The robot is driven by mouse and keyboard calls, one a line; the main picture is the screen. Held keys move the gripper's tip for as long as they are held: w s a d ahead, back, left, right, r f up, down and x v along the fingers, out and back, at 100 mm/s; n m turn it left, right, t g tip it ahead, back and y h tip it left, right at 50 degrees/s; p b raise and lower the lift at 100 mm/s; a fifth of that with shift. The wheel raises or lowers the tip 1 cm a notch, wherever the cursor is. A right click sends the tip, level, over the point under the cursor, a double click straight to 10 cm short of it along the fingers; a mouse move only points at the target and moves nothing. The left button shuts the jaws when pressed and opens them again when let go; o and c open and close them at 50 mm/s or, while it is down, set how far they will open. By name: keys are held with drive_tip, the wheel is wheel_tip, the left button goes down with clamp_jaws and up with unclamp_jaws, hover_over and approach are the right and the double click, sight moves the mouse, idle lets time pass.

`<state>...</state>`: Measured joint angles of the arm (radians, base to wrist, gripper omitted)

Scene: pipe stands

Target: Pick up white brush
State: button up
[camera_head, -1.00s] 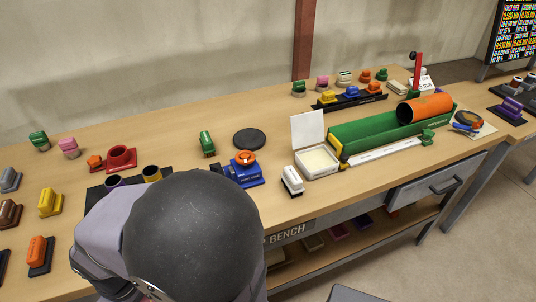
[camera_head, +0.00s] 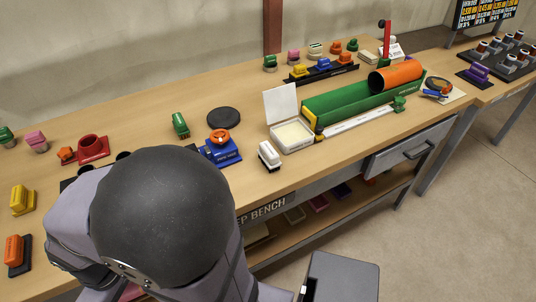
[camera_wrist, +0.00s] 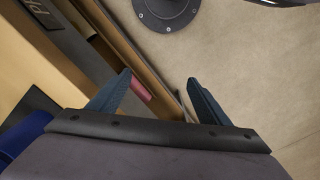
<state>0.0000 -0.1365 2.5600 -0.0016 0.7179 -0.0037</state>
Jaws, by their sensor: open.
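The white brush (camera_head: 269,155) is a small white block on a dark base. It stands on the bench near its front edge, left of the open white box, in the head view. My gripper (camera_wrist: 158,88) shows in the wrist view, with its two dark fingers apart and nothing between them. It points down past the bench edge toward the floor. The brush is not seen in the wrist view. In the head view my arm hides part of the bench at the lower left, and the gripper fingers cannot be made out there.
The open white box (camera_head: 292,136) stands right of the brush. A green trough (camera_head: 345,105) holds an orange pipe (camera_head: 396,75). A blue vise-like tool (camera_head: 221,150) with an orange knob is to the left. A black disc (camera_head: 224,117) lies behind. A drawer (camera_head: 412,148) is below the bench top.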

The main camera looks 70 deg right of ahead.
drive_tip(key=o, duration=0.4)
